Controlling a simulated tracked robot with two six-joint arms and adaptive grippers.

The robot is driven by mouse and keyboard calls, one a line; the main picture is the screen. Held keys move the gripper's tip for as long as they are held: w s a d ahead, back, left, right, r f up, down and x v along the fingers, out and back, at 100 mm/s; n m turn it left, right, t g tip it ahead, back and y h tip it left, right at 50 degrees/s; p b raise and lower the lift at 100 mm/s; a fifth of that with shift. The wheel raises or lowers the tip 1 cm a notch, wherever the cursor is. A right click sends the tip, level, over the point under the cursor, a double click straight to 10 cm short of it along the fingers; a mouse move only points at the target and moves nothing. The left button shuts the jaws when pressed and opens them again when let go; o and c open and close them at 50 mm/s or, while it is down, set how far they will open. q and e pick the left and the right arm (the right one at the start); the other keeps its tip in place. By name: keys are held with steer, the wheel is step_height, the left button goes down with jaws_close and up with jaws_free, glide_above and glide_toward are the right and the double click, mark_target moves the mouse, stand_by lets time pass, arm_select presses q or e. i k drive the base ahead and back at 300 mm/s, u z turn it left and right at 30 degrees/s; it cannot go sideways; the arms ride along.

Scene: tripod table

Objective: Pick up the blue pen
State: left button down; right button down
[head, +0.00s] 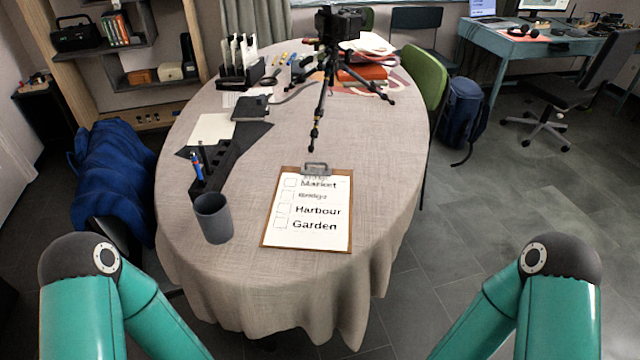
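A blue pen (197,166) stands roughly upright at the left side of the oval table (365,140), in or against a long black holder (222,163); its lower end is hidden. A dark grey cup (213,217) stands just in front of the holder. Both of my teal arms show at the bottom corners of the head view, short of the table. Neither gripper shows in the picture.
A clipboard (307,238) with a printed list lies at the table's near middle. A tripod with a camera (337,24) stands farther back. A black notebook (250,109) lies behind the holder. The table's right side is clear.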

mark_target(194, 160)
steer(key=z, duration=0.1)
steer(key=k, duration=1.05)
steer(key=u, duration=0.65)
steer(key=i, duration=1)
steer(key=z, duration=0.05)
